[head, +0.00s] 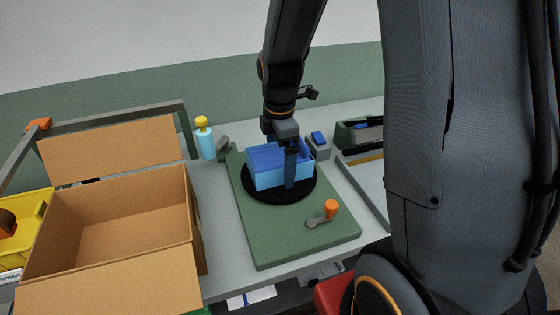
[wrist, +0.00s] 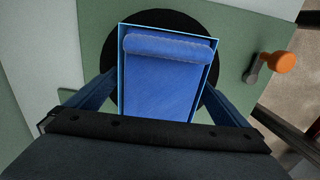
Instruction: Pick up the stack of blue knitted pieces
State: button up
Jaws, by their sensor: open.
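The stack of blue knitted pieces (head: 275,157) sits inside a light-blue open box (head: 267,180) on a black round disc (head: 256,196). In the wrist view the blue knit (wrist: 165,80) shows a folded or rolled band along its far edge, within the box's thin bright-blue rim (wrist: 121,60). My gripper (head: 289,182) points down over the box. In the wrist view my gripper (wrist: 160,88) is open, with one dark blue finger on each side of the box. Whether the fingers touch the box walls, I cannot tell. The near part of the stack is hidden by my gripper body.
The disc lies on a green board (head: 275,248) with an orange-knobbed crank (head: 331,208). An open cardboard box (head: 110,240) stands left. A light-blue bottle (head: 205,143) and a grey block with a blue top (head: 319,147) stand behind. A tray is at right.

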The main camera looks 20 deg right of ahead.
jog(key=c, duration=1.5)
jog(key=shift+r, duration=0.1)
